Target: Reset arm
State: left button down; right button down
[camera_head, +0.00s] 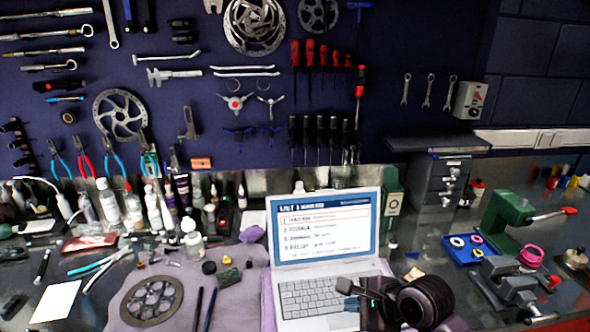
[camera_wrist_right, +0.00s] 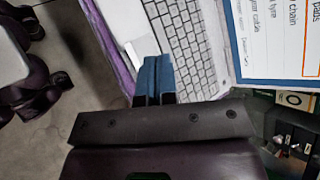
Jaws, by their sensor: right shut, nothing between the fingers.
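My right gripper (camera_head: 348,287) is at the front edge of the bench, over the lower right part of the open laptop (camera_head: 309,293). In the right wrist view my right gripper (camera_wrist_right: 152,62) has its blue fingers together with nothing between them. They point toward the laptop's keyboard (camera_wrist_right: 190,45). I cannot tell whether they touch the laptop. The laptop screen (camera_head: 323,231) shows a numbered list. My right arm hides the front right corner of the laptop. My left gripper is not in either view.
A grey cloth (camera_head: 240,295) with a disc (camera_head: 151,300) lies left of the laptop. Bottles and tools crowd the bench further left. A green vise-like tool (camera_head: 505,220) and a blue tray (camera_head: 462,250) stand to the right. A dark tool wall (camera_head: 240,120) rises behind.

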jog(key=s+d+f+n+g+h, duration=0.1)
jog(key=s+d+f+n+h, duration=0.1)
jog(key=s+d+n, duration=0.35)
jog(key=s+d+f+n+g+h, duration=0.1)
jog(key=s+d+f+n+h, duration=0.15)
jog(key=s+n, duration=0.65)
jog(key=s+d+f+n+g+h, duration=0.1)
jog(key=s+d+f+n+h, duration=0.25)
jog(key=s, duration=0.65)
jog(key=w+d+f+t+y+b, duration=0.1)
jog(key=w+f+t+b, duration=0.2)
jog(key=w+f+t, duration=0.4)
notch_tip(320, 180, down, 5)
jog(key=shift+w+d+f+n+t+y, duration=0.1)
jog(key=shift+w+d+n+t+y, duration=0.15)
jog(key=shift+n+t, duration=0.2)
